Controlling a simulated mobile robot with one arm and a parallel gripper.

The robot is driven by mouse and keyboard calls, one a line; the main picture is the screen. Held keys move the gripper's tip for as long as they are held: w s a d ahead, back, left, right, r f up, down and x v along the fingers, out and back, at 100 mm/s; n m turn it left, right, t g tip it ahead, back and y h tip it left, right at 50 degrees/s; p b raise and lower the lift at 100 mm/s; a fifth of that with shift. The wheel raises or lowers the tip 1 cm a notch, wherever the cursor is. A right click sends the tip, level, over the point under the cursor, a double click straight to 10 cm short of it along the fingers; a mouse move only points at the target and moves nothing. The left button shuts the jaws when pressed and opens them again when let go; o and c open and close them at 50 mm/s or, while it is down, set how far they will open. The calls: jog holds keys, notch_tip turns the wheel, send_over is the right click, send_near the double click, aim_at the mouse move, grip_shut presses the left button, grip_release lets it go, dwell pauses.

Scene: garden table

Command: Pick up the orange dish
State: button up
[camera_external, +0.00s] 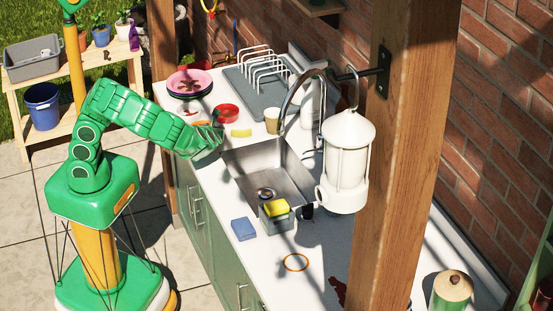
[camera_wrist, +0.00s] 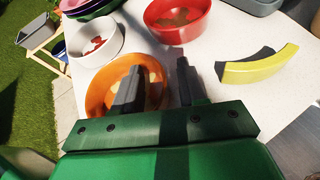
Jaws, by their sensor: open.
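The orange dish (camera_wrist: 98,96) is a round bowl with brownish marks inside, upright on the white counter in the wrist view. In the outside view the orange dish (camera_external: 201,123) is small and partly hidden by my gripper (camera_external: 217,134). In the wrist view my gripper (camera_wrist: 158,68) is open and empty. Its left finger shows in front of the dish's inside and its right finger in front of the counter just right of the rim, so the right rim lies between them. I cannot tell whether they touch the dish.
A white dish (camera_wrist: 83,44) stands beyond the orange dish at left, and a red dish (camera_wrist: 188,22) beyond at right. A yellow curved piece (camera_wrist: 262,68) lies at right. The sink (camera_external: 275,165), cup (camera_external: 272,120) and dish rack (camera_external: 262,80) are nearby.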

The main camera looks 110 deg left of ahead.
jog(key=shift+a+f, duration=0.1)
jog(key=shift+a, duration=0.1)
grip_shut()
dwell(0.4)
